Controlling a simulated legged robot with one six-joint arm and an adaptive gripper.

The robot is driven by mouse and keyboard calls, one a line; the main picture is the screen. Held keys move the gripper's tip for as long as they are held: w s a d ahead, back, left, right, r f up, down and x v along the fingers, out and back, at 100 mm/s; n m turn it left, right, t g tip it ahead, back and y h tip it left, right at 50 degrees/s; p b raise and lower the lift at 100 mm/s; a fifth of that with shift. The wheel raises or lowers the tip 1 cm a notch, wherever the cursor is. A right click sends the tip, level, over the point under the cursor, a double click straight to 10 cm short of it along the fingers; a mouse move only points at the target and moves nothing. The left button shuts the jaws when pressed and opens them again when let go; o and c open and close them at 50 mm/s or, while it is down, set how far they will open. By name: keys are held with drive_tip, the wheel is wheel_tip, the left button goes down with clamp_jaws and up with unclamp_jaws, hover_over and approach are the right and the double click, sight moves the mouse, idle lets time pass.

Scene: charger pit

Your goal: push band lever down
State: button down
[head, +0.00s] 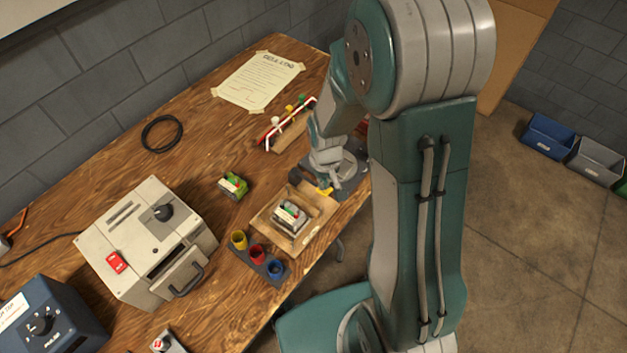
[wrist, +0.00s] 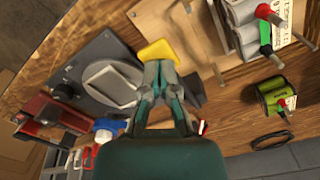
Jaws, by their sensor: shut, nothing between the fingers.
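A yellow lever tab (head: 325,191), which looks like the band lever's end, sits at the far right corner of a wooden cradle (head: 301,244). In the wrist view the yellow tab (wrist: 158,52) is just beyond the tips of my gripper (wrist: 158,70). The fingers are shut and empty, close to the tab; I cannot tell whether they touch it. In the head view my gripper (head: 323,179) is partly hidden by its own links. A cell pack (head: 290,216) lies in the cradle, and its red and green terminals show in the wrist view.
A green pack (head: 233,186), coloured cups (head: 258,254), a grey machine (head: 140,240) and a rack with a red-white rod (head: 285,125) stand around. The table's front edge is close.

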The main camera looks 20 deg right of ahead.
sight(324, 191)
drive_tip(key=shift+f, duration=1.85)
idle(0.3)
drive_tip(key=shift+r, duration=4.3)
drive_tip(key=shift+r, duration=0.25)
drive_tip(key=s+r+t, duration=0.2)
drive_tip(key=s+r, duration=0.5)
drive_tip(key=r, duration=0.3)
drive_tip(key=s+r+m+t, duration=0.1)
drive_tip(key=s+r+t, duration=0.2)
drive_tip(key=s+r, duration=0.4)
wheel_tip(324, 191, up, 4)
drive_tip(key=shift+r+t, duration=0.25)
drive_tip(key=shift+t, duration=0.05)
